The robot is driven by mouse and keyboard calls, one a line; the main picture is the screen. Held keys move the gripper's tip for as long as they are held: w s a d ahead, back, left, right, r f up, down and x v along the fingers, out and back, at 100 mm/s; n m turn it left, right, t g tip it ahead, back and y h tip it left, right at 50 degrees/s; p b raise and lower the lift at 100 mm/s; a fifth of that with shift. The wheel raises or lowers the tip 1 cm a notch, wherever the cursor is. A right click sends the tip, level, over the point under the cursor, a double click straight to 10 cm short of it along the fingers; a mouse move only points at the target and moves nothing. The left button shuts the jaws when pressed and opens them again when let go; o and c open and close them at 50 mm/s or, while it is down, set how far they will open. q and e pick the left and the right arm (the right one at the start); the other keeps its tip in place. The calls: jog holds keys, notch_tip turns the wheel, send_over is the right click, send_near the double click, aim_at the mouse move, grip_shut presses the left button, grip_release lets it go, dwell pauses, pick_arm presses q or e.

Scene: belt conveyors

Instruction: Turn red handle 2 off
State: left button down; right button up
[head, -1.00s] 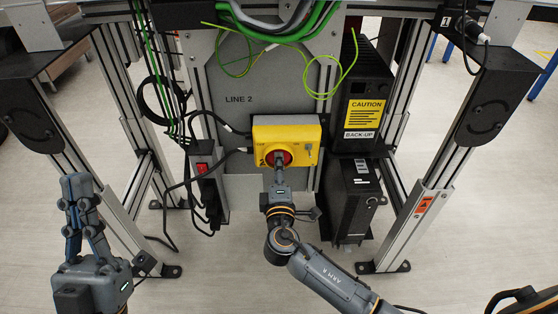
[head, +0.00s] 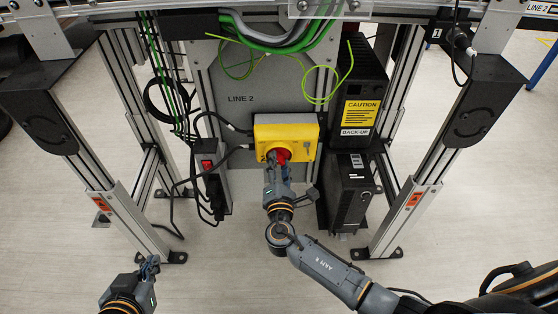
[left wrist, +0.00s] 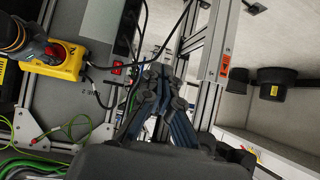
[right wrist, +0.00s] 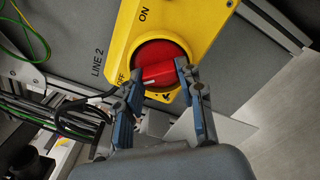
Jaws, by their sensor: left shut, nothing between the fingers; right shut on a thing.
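The yellow switch box (head: 300,131) is on the grey LINE 2 panel in the head view. Its red handle (head: 283,156) is partly hidden by my right gripper (head: 275,159). In the right wrist view my right gripper (right wrist: 159,82) is shut on the red handle (right wrist: 158,73), one finger on each side. The ON and OFF marks show on the yellow plate (right wrist: 205,22), with OFF beside the left finger. My left gripper (head: 150,266) is shut and empty, low at the left of the head view, well away from the box; its fingers (left wrist: 158,88) also show in the left wrist view.
A black BACK-UP unit (head: 360,95) stands right of the box, with another black unit (head: 350,190) below it. A small red switch (head: 207,164) and loose black cables are on the left. Metal legs (head: 125,220) stand either side; open floor lies in front.

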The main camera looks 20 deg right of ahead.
pick_arm(q)
jog(key=shift+s+a+f+g, duration=0.25)
jog(key=shift+s+f+g, duration=0.2)
jog(key=shift+s, duration=0.1)
jog(key=shift+s+a+f+g, duration=0.2)
jog(key=shift+s+f+g, duration=0.25)
jog(key=shift+s, duration=0.1)
pick_arm(e)
jog(key=shift+a+n, duration=0.1)
jog(key=shift+n, duration=0.3)
jog(key=o, duration=1.2)
jog(key=shift+c, duration=0.2)
jog(key=v, duration=1.2)
